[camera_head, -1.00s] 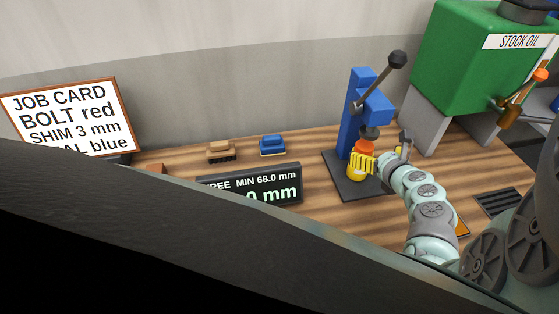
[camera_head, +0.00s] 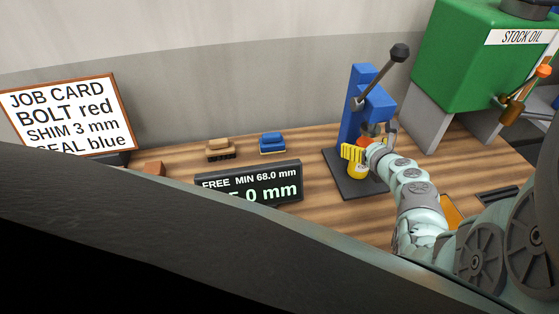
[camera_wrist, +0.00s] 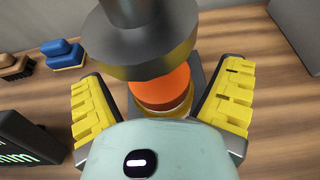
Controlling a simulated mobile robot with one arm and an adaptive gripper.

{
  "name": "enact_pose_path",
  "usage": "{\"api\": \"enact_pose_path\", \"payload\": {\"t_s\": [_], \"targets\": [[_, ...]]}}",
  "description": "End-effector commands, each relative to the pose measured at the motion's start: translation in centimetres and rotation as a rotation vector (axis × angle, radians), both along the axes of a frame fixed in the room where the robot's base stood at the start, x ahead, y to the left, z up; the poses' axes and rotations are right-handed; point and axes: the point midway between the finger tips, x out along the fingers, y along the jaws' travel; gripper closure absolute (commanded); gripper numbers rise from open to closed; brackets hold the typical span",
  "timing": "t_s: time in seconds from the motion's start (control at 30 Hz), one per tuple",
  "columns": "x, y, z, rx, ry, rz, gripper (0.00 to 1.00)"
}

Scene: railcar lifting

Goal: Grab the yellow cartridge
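The yellow cartridge (camera_head: 357,172) with an orange top stands upright on the dark base of the blue arbor press (camera_head: 350,120), under its ram. In the wrist view its orange top (camera_wrist: 160,90) shows between my fingers, with the grey ram over it.
The press lever (camera_head: 385,75) rises above my gripper. The green stock oil tank (camera_head: 455,60) stands at the right. A display (camera_head: 250,184), a tan brush-like block (camera_head: 220,148) and a blue one (camera_head: 271,142) sit left of the press. A job card (camera_head: 68,112) stands far left.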

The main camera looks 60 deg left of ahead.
Motion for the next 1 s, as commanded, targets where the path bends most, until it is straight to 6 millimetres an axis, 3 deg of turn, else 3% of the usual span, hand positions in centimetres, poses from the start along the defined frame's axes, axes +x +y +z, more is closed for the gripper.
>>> {"api": "enact_pose_path", "payload": {"t_s": [0.07,0.7,1.0], "targets": [[-0.09,0.08,0.01,0.000,0.000,0.002,0.18],[0.02,-0.01,0.01,0.000,0.000,0.000,0.84],[0.06,-0.02,0.25,0.001,0.000,-0.001,0.86]]}}
